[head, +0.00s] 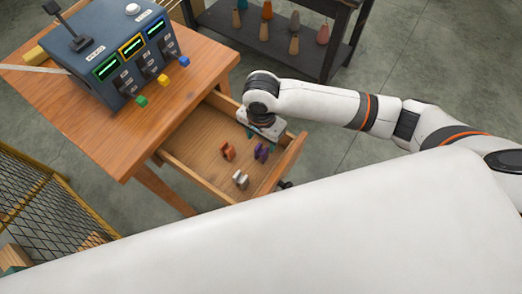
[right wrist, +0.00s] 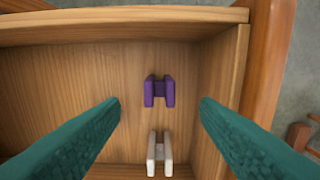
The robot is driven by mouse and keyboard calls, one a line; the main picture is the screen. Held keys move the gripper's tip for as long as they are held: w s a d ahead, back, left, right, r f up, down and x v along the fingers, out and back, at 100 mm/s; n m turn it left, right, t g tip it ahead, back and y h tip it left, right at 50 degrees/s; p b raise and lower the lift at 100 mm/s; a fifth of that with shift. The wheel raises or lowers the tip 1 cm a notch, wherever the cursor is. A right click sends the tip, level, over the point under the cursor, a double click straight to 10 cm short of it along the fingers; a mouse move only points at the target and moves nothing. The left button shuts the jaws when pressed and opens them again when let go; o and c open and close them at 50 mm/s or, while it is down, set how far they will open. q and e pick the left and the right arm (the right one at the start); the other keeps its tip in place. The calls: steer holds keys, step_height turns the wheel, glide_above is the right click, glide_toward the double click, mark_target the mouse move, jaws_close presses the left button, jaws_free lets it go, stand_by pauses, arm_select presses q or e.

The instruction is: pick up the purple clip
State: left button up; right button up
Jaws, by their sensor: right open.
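The purple clip (head: 262,152) lies in the open wooden drawer (head: 201,178), beside an orange clip (head: 228,151) and behind a white clip (head: 240,179). In the right wrist view the purple clip (right wrist: 159,92) sits on the drawer floor, ahead of the space between my fingers, with the white clip (right wrist: 160,152) in line with it. My right gripper (head: 262,136) is over the drawer, close to the purple clip. It also shows in the right wrist view (right wrist: 159,108), where its two teal fingers stand wide apart with nothing between them. My left gripper does not show.
A blue control box (head: 110,50) with coloured plugs stands on the wooden table (head: 185,75). A dark shelf (head: 270,40) with several small coloured items is behind. A wire-mesh frame (head: 45,205) stands at the left.

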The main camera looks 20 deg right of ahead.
mark_target(261, 152)
steer(key=shift+w+f, duration=0.1)
steer(key=shift+f, duration=1.1)
step_height(261, 152, down, 4)
steer(key=shift+d+r+b, duration=0.1)
steer(key=shift+r+b, duration=0.1)
steer(key=shift+b, duration=0.15)
steer(key=shift+f, duration=0.45)
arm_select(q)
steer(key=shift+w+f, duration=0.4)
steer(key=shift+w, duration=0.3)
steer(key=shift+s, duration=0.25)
arm_select(e)
steer(key=c, duration=1)
